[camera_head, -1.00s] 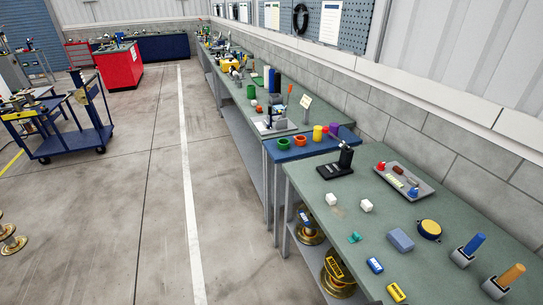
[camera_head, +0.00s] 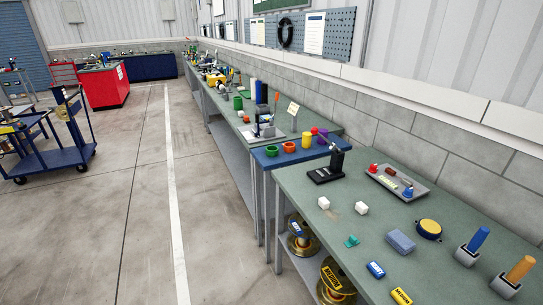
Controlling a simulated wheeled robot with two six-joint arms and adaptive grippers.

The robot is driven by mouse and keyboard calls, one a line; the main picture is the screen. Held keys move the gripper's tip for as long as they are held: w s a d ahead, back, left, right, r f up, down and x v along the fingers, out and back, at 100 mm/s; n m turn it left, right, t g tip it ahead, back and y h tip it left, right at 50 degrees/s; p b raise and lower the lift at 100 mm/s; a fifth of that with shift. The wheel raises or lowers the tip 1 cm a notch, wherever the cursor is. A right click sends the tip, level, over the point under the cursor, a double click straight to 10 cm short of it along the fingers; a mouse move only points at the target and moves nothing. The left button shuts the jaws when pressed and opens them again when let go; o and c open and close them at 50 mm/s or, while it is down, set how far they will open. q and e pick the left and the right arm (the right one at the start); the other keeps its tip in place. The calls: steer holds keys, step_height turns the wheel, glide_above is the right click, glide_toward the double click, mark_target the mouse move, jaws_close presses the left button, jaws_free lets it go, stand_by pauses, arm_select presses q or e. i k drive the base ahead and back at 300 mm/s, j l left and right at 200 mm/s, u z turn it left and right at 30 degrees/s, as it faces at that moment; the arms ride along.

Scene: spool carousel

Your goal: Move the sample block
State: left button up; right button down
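No label marks a sample block, so I cannot tell which piece it is. A blue-grey block (camera_head: 401,242) lies flat on the near green-topped bench (camera_head: 335,220). A small blue labelled piece (camera_head: 376,270) and a yellow labelled piece (camera_head: 401,296) lie near the front edge. Neither of my grippers shows in this view.
A teal piece (camera_head: 351,241), a round yellow-and-dark item (camera_head: 429,229), a grey tray (camera_head: 404,190) and a black stand (camera_head: 326,174) share the bench. Blue (camera_head: 478,239) and orange (camera_head: 520,268) cylinders stand in holders at right. Open floor (camera_head: 110,220) lies left; a blue cart (camera_head: 60,150) stands there.

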mark_target(324, 202)
steer(key=i+j+z, duration=0.2)
steer(key=z, duration=0.15)
steer(key=i+j+z, duration=0.2)
steer(key=z, duration=0.2)
steer(key=i+j+z, duration=0.1)
steer(key=j+z, duration=0.25)
